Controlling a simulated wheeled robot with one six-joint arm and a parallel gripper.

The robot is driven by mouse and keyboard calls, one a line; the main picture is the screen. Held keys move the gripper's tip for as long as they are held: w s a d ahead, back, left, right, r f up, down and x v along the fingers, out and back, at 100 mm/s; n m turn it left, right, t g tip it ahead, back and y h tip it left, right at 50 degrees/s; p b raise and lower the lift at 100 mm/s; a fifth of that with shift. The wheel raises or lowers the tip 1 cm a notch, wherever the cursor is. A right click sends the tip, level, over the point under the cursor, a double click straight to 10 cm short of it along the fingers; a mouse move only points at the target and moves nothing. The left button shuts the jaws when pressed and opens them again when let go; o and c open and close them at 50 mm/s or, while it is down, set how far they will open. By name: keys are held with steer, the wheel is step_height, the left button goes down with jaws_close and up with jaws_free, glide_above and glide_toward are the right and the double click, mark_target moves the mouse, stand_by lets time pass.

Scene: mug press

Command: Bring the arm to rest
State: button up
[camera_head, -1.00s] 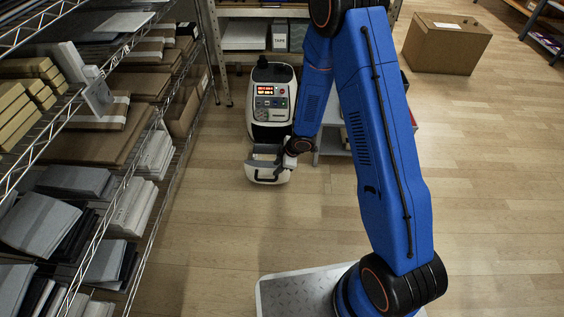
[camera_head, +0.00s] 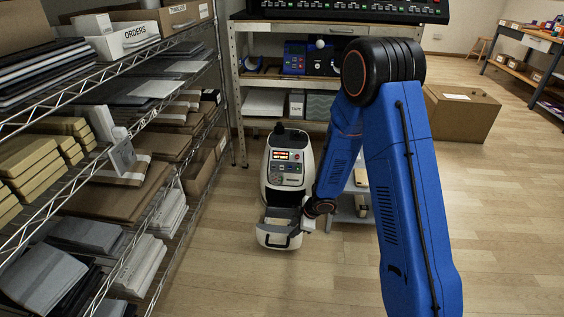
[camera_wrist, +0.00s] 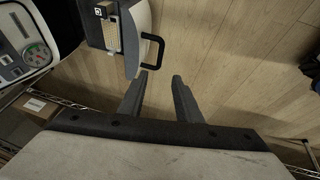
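My blue arm (camera_head: 408,190) reaches down from the right in the head view. My gripper (camera_wrist: 160,78) is open in the wrist view, its two dark fingers apart with nothing between them. In the head view its end is small, just right of the machine's front bin. The white and black machine (camera_head: 287,165) stands on the floor with a lit red display. Its front bin (camera_head: 279,236) has a dark handle (camera_wrist: 152,55), which lies just beyond my fingertips in the wrist view, apart from them.
A wire shelf (camera_head: 160,110) with boxes and packages lines the left. A workbench (camera_head: 300,82) stands behind the machine. A cardboard box (camera_head: 462,115) sits on the floor at the right. The floor at the lower right is largely clear.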

steer(key=w+d+r+m+t+h, duration=0.1)
steer(key=d+r+m+t+h, duration=0.1)
steer(key=d+r, duration=0.45)
steer(key=w+d+r+m+t+h, duration=0.1)
steer(key=d+r+m, duration=0.15)
steer(key=r, duration=0.65)
steer(key=s+d+r+m+h, duration=0.2)
steer(key=s+d+r+m, duration=0.35)
steer(key=r, duration=0.75)
steer(key=s+d+r+m, duration=0.1)
steer(key=s+d+r, duration=0.15)
steer(key=s, duration=0.25)
steer(key=s+d+r+m+h, duration=0.1)
steer(key=s+d+r, duration=0.1)
steer(key=s+r, duration=0.25)
steer(key=s+d+r+m, duration=0.1)
steer(key=s+d+r, duration=0.1)
steer(key=s, duration=0.4)
steer(key=s+a+r+m+g+y, duration=0.1)
steer(key=s+a+r+m+y, duration=0.1)
steer(key=s, duration=1.3)
steer(key=shift+a+r+m, duration=0.4)
steer(key=shift+a+m, duration=0.15)
steer(key=shift+m, duration=0.05)
